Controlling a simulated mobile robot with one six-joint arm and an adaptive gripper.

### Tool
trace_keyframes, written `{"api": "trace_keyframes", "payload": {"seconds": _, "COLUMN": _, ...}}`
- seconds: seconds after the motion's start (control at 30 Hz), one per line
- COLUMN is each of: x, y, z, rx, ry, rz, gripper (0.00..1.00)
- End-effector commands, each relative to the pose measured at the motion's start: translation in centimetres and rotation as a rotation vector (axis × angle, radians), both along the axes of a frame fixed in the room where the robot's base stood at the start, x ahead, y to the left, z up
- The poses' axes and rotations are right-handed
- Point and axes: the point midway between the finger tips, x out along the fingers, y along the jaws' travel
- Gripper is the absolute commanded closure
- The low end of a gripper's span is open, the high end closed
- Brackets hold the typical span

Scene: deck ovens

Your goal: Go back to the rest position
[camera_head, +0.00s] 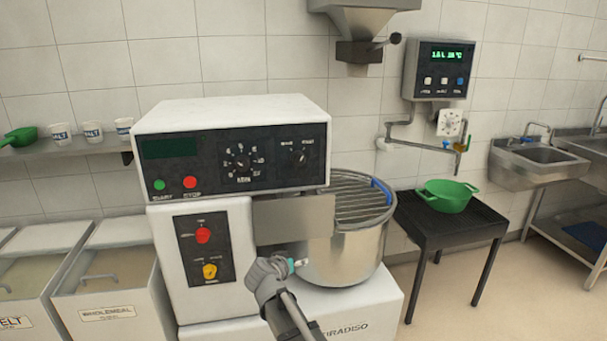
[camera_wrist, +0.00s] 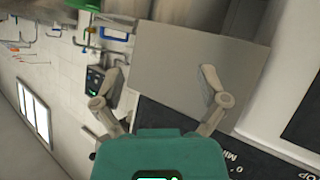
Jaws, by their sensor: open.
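My gripper (camera_wrist: 163,76) is open in the wrist view, its two fingers spread apart with nothing between them. In the head view my gripper (camera_head: 301,263) is small, in front of the spiral mixer (camera_head: 232,115), over the near side of its steel bowl (camera_head: 350,255). I cannot tell whether it touches the bowl. A flat grey panel (camera_wrist: 190,60) of the mixer lies beyond the fingers in the wrist view. The barred bowl guard (camera_head: 350,198) with a blue edge covers the bowl top.
A green basin (camera_head: 447,196) stands on a black table (camera_head: 450,226) to the right. Flour bins (camera_head: 110,270) stand at left, under a shelf (camera_head: 75,148) with cups. A water meter (camera_head: 438,70) and a hopper (camera_head: 362,25) hang on the wall. Sinks (camera_head: 540,157) are at right, with free floor before them.

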Motion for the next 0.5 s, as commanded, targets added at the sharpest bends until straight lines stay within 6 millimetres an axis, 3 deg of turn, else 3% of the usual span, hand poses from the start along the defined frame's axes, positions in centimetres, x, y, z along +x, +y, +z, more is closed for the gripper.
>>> {"api": "trace_keyframes", "payload": {"seconds": 0.27, "x": -2.6, "y": -7.2, "z": -2.9, "rx": 0.016, "ry": 0.202, "rz": -0.09, "gripper": 0.07}}
{"api": "trace_keyframes", "payload": {"seconds": 0.5, "x": -7.2, "y": -14.0, "z": -6.2, "rx": 0.077, "ry": 0.477, "rz": -0.138, "gripper": 0.07}}
